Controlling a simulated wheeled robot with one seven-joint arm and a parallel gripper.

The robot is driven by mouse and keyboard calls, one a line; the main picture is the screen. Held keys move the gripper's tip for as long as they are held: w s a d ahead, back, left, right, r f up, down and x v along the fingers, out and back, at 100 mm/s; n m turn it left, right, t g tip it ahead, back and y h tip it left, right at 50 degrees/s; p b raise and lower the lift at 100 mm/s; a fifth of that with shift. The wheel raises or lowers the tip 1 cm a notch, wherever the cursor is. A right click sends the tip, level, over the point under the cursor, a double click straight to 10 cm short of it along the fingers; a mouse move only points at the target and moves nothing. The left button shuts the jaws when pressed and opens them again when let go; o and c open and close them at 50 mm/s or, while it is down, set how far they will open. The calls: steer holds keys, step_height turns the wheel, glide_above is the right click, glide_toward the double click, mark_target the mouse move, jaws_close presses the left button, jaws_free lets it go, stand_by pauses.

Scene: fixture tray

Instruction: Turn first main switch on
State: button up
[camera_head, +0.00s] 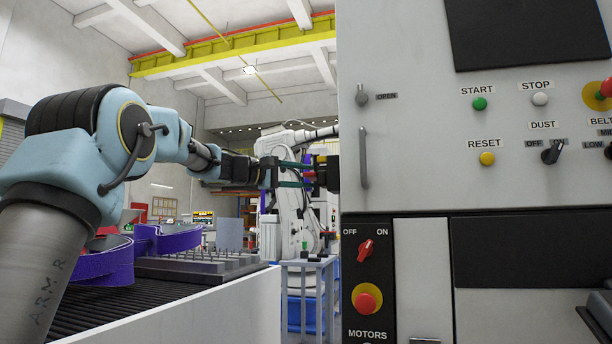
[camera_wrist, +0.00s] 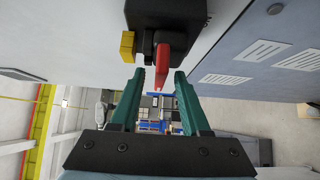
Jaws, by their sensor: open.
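A black switch box (camera_wrist: 165,14) with a red handle (camera_wrist: 162,62) stands out from the light cabinet wall in the wrist view. In the head view the dark box (camera_head: 332,173) shows at the cabinet's left edge. My gripper (camera_wrist: 159,82) is open, with its two green fingers apart and the red handle's end between or just beyond their tips. I cannot tell whether either finger touches it. In the head view my gripper (camera_head: 304,174) reaches toward the box from the left. The handle is mostly hidden there.
A yellow block (camera_wrist: 128,46) sits beside the switch box. The cabinet front (camera_head: 420,180) has a red OFF/ON knob (camera_head: 366,248), a red MOTORS button (camera_head: 366,300) and several other controls. A conveyor (camera_head: 90,312) with purple parts (camera_head: 160,239) lies below my arm.

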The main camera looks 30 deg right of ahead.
steer(key=shift+d, duration=0.5)
jaws_close()
stand_by(0.3)
